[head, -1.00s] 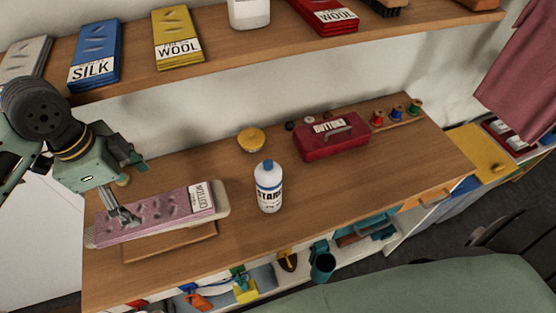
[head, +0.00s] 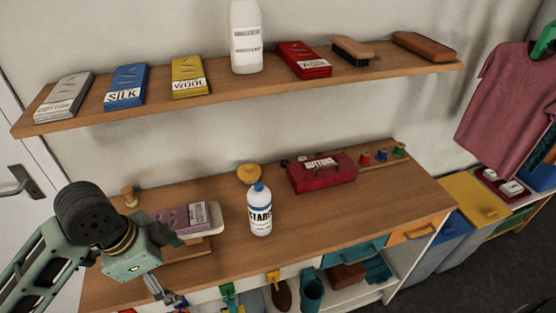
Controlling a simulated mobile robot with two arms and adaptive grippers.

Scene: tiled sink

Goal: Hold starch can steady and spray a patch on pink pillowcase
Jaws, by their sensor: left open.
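The starch can (head: 259,210), a white bottle with a blue cap, stands upright on the wooden counter. The pink pillowcase (head: 183,218) lies folded on a small pale ironing board (head: 214,216) to the left of the can. My left arm covers the pillowcase's left part. My left gripper (head: 168,298) is open and empty, pointing down near the counter's front edge, below and in front of the pillowcase. It is apart from both the can and the pillowcase. My right gripper is not in view.
A red button box (head: 322,176) and a yellow round object (head: 248,174) stand behind the can. Thread spools (head: 382,156) sit at the back right. A wall shelf (head: 240,93) above holds folded cloths and a white bottle. The counter's right half is mostly clear.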

